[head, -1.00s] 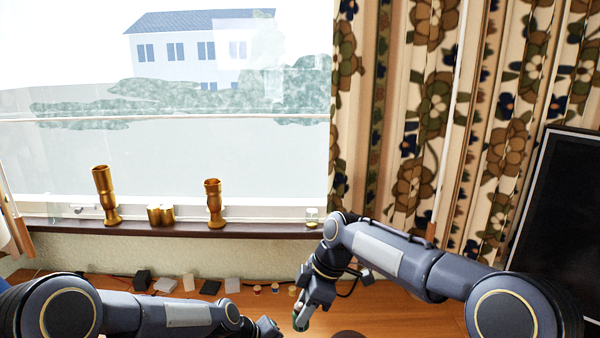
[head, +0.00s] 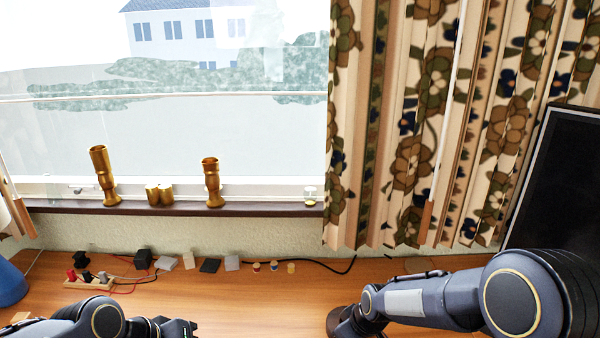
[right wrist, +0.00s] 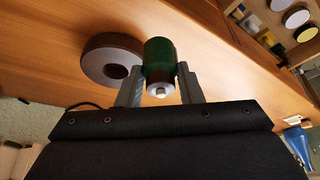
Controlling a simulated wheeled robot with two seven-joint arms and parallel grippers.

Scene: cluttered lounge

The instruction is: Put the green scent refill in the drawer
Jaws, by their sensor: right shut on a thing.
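The green scent refill (right wrist: 160,56) is a short green cylinder with a pale, nozzle-like end, seen in the right wrist view. My right gripper (right wrist: 160,82) is shut on it, with one grey finger on each side. In the head view the right arm reaches in over the desk, and its gripper and the refill are out of sight. My left gripper (head: 178,328) is at the bottom edge of the head view, cut off, so its jaws cannot be made out. I cannot clearly identify a drawer in either view.
A dark ring-shaped object (right wrist: 112,60) lies beside the refill in the wrist view. Several small blocks, spools (head: 273,266) and cables line the back of the wooden desk (head: 250,295). Gold vases (head: 212,183) stand on the sill. A black screen (head: 560,180) is at right. The desk's middle is clear.

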